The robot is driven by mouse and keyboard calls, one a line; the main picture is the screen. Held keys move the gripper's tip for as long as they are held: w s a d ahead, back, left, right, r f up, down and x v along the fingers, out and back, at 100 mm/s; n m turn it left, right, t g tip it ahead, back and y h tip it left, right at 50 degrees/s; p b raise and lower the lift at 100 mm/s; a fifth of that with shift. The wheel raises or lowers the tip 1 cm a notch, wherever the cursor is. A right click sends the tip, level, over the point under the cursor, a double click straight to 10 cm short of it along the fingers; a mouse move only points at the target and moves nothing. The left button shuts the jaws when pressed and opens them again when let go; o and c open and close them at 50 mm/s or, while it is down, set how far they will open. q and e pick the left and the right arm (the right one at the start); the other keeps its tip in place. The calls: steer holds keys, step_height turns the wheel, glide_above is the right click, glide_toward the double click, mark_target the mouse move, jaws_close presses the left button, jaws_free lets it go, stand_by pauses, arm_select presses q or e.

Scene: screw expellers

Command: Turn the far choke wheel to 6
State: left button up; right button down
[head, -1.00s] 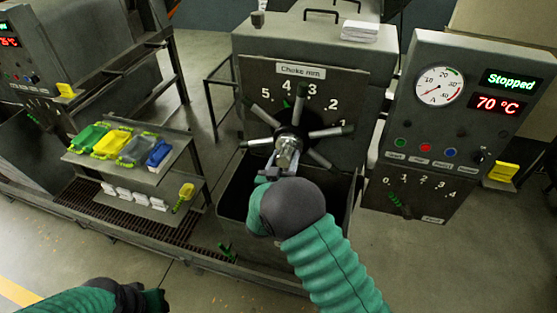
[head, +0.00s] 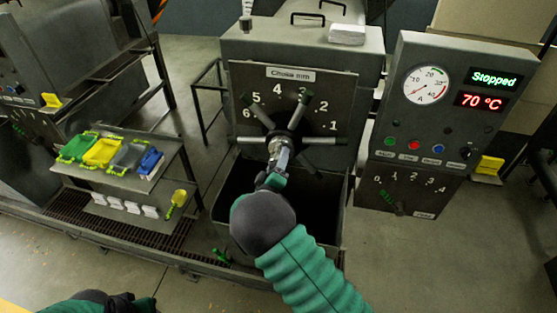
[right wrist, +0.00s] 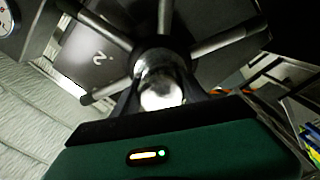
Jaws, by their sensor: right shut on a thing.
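The choke wheel (head: 312,140) has several metal spokes around a hub, in front of a plate labelled Choke mm with numbers 1 to 6. One dark upper spoke lies by the 3, another near the 5. I cannot tell clearly which carries the green mark. My right gripper (head: 277,168) is shut on the wheel's shiny hub knob. In the right wrist view the knob (right wrist: 162,88) sits between the dark fingers, with spokes fanning out behind. My left gripper (head: 135,302) is at the bottom left edge, away from the wheel; its jaws are unclear.
An open bin (head: 315,205) lies below the wheel. A control panel (head: 450,120) reading Stopped and 70 °C stands right. A shelf (head: 165,170) with coloured containers stands left, above a floor grate (head: 90,212). A small white block (head: 347,34) lies on the machine top.

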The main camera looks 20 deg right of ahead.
steer(key=shift+f+n, duration=0.15)
steer(key=shift+n, duration=0.35)
steer(key=c, duration=1)
jaws_free()
steer(key=o, duration=0.4)
steer(key=shift+w, duration=0.15)
